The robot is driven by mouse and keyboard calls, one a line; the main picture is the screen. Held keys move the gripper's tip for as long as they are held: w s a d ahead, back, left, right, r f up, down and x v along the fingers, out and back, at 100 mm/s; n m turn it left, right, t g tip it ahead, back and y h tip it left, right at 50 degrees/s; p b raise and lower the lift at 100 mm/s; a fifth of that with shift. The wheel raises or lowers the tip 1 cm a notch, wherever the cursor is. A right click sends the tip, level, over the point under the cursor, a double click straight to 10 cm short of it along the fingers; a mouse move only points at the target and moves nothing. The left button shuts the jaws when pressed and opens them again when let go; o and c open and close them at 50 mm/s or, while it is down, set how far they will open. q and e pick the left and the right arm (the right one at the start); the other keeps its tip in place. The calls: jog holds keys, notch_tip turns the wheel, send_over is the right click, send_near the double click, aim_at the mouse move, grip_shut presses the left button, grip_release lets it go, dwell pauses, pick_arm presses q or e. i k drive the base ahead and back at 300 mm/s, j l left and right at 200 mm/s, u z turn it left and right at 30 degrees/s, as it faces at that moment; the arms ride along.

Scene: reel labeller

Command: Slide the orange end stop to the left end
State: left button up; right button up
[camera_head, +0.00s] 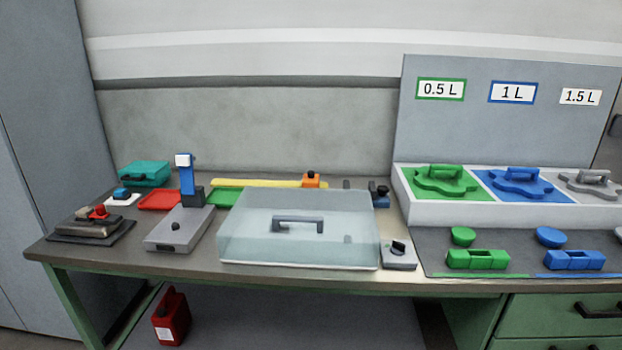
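The orange end stop (311,180) sits near the right end of a yellow rail (262,184) at the back of the workbench. It has a small black knob on top. The rail runs left to right, and its left end is near the blue upright device. The clear box's top edge comes close to the rail's front, and part of what lies behind the box is hidden or blurred. Neither of my grippers is in view.
A clear lidded box (298,248) with a grey handle stands in front of the rail. A blue and grey device (188,180) stands left of it. Green and blue parts fill the right.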

aim_at(310, 180)
jog(key=i+j, duration=0.1)
jog(key=i, duration=0.25)
jog(key=i+j+z, duration=0.1)
jog(key=i+z, duration=0.25)
jog(key=i+j+z, duration=0.15)
jog(key=z, duration=0.15)
jog(key=i+j+z, duration=0.35)
jog(key=k+l, duration=0.1)
